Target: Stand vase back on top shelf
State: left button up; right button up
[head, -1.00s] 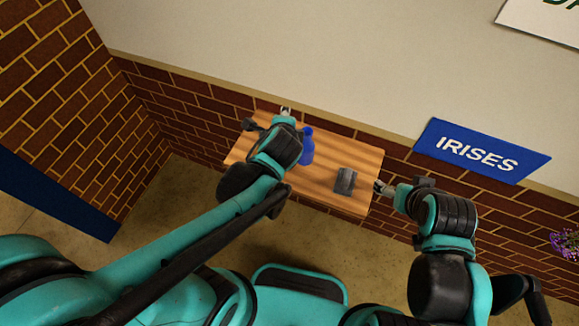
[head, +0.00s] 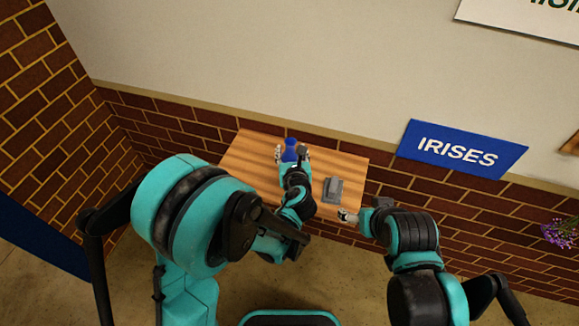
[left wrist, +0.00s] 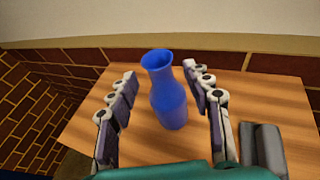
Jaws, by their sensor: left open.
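The blue vase (head: 290,148) stands upright on a wooden surface (head: 245,165) near the wall. In the left wrist view the vase (left wrist: 166,92) stands between the two fingers of my open left gripper (left wrist: 162,105), with a gap on each side. In the head view my left gripper (head: 292,155) is at the vase and partly hides its lower part. My right gripper (head: 346,215) is at the front right edge of the wooden surface, empty as far as I see; its finger opening is too small to tell.
A grey block-like object (head: 333,189) sits on the wooden surface right of the vase; it also shows in the left wrist view (left wrist: 262,148). A blue IRISES sign (head: 458,149) is on the wall to the right. Purple flowers (head: 560,233) are at the far right. The surface's left part is clear.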

aim_at(291, 147)
pick_arm(q)
jog(key=b+x, duration=0.1)
jog(key=x, duration=0.3)
jog(key=shift+s+r, duration=0.1)
jog(key=shift+s, duration=0.05)
pick_arm(e)
jog(key=shift+f, duration=0.6)
pick_arm(q)
jog(key=c, duration=0.3)
grip_shut()
jog(key=shift+r, duration=0.15)
pick_arm(e)
jog(key=shift+r, duration=0.1)
